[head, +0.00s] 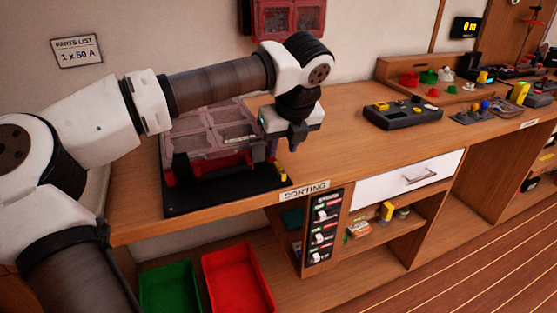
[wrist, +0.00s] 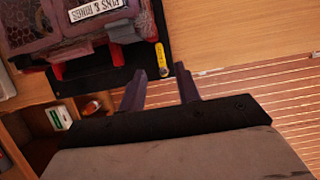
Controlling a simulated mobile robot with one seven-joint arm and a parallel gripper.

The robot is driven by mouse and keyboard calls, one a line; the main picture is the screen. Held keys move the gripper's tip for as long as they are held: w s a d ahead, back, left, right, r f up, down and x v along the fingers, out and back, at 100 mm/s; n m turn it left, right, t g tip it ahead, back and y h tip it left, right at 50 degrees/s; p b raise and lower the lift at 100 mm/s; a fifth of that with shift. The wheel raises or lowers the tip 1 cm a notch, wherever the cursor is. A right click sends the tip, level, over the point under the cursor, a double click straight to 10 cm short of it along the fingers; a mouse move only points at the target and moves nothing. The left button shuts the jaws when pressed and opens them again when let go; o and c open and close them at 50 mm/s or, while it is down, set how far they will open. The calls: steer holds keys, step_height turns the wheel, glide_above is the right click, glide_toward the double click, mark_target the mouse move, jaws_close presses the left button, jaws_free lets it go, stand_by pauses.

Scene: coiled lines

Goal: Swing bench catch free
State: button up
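The small yellow catch (head: 283,173) sits at the front right corner of a black base board (head: 190,203) on the bench. In the wrist view the catch (wrist: 161,58) is a short yellow bar with a darker round end, beside the case's right front. A clear-lidded organiser case with red parts (head: 208,132) rests on the board; a red latch (wrist: 117,55) shows at its front. My gripper (head: 297,148) is above the board's right front area. In the wrist view my gripper (wrist: 160,85) is open and empty, its fingers apart, with the catch beyond the gap and not between them.
The wooden bench (head: 345,155) is clear right of the board, up to a dark device (head: 402,113). Below are a white drawer (head: 408,174), shelves and green (head: 169,290) and red (head: 238,280) bins. A red case (head: 287,18) hangs on the wall behind.

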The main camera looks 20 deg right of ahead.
mark_target(278, 166)
steer(key=x, duration=0.6)
steer(key=shift+w+f+p, duration=0.15)
steer(key=shift+f+p, duration=0.15)
jaws_close()
